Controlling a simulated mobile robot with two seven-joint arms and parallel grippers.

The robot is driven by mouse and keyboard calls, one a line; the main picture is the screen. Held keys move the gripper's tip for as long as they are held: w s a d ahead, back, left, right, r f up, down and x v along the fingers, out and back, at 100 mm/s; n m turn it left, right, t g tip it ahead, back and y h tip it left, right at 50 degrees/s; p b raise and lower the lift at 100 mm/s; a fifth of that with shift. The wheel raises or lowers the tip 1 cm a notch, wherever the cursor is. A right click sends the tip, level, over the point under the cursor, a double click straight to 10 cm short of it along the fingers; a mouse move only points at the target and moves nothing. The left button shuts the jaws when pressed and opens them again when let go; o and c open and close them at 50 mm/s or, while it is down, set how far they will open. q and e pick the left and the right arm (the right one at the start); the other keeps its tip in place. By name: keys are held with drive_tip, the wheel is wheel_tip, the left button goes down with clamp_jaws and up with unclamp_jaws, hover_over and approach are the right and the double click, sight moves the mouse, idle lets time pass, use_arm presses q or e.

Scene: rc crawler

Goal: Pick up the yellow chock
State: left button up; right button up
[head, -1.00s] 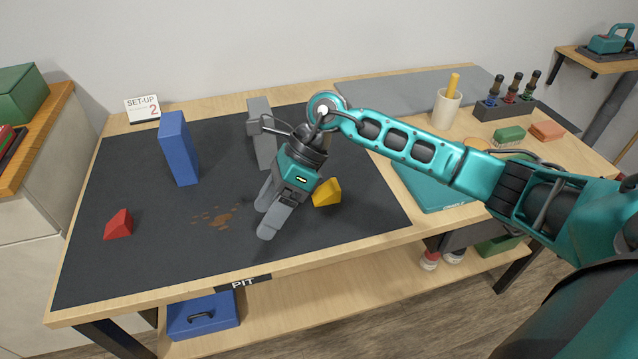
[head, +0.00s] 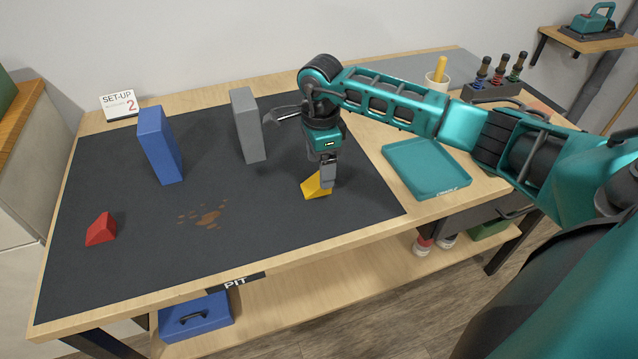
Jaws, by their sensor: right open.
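The yellow chock (head: 313,190) lies on the dark mat (head: 262,215), right of the mat's middle. My right gripper (head: 326,184) points down right at the chock, and its fingers hide the chock's right part. The gripper is open. I cannot tell whether the fingers touch the chock or stand on both sides of it. My left gripper is not in view.
A grey block (head: 248,125) and a blue block (head: 160,146) stand upright on the mat. A red chock (head: 101,229) lies at the left. A teal tray (head: 425,168) is right of the mat.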

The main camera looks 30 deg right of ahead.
sight(316, 184)
wheel_tip(316, 184, down, 5)
drive_tip(key=shift+w+a+r, duration=0.1)
drive_tip(key=shift+r, duration=0.05)
drive_tip(key=c, duration=1)
drive_tip(key=shift+c, duration=0.6)
drive_tip(key=shift+r, duration=0.2)
